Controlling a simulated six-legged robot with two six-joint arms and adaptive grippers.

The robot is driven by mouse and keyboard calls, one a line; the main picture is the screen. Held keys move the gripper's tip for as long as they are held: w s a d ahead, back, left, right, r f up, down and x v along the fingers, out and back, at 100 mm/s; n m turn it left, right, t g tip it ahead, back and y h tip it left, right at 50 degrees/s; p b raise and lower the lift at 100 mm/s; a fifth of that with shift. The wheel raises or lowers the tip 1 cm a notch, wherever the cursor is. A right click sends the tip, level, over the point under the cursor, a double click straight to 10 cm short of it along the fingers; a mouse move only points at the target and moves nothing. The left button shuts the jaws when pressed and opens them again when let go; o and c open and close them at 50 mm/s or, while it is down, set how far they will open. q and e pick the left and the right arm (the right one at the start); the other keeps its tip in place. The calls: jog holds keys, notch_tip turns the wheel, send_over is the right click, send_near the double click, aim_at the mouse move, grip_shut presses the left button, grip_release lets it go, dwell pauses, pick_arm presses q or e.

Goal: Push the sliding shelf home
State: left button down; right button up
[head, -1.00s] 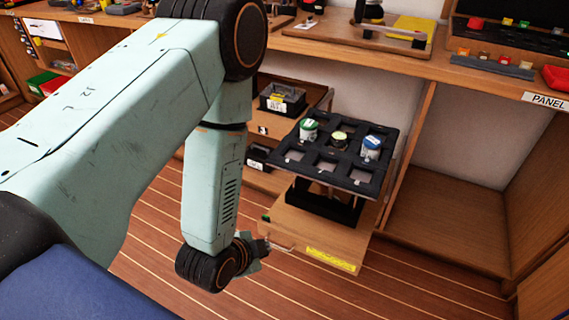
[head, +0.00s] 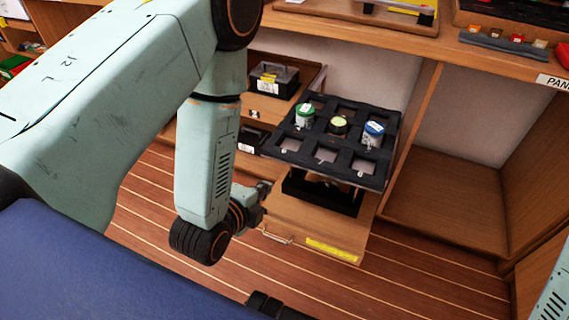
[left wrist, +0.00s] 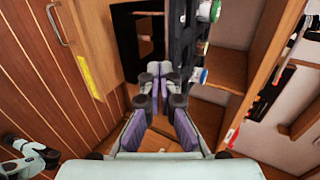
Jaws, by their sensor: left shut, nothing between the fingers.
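The sliding shelf (head: 313,228) is a wooden board with a metal handle (head: 278,238) and a yellow label on its front. It stands pulled out from the bench in the head view, and its front also shows in the left wrist view (left wrist: 88,50). A black rack (head: 335,158) stands raised on it, holding a green-and-white can, a dark can with a pale lid and a blue-and-white can. My left gripper (head: 263,188) is shut and empty beside the shelf's left side; contact cannot be told. My right gripper (left wrist: 32,158) shows small at the left wrist view's lower left.
An open wooden bay (head: 450,195) lies right of the shelf, behind an upright panel. A grey-black toolbox (head: 274,80) sits in the bay to the left. The benchtop above carries a dark tray of coloured pieces. The planked floor in front is mostly clear.

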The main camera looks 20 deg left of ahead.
pick_arm(q)
jog(key=b, duration=0.4)
send_near(291, 163)
jog(key=s+f+x, duration=0.1)
jog(key=x, duration=0.4)
jog(key=shift+w+r+b, duration=0.1)
jog(key=shift+w+b, duration=0.25)
jog(key=shift+w, duration=0.65)
jog(key=shift+w, duration=0.1)
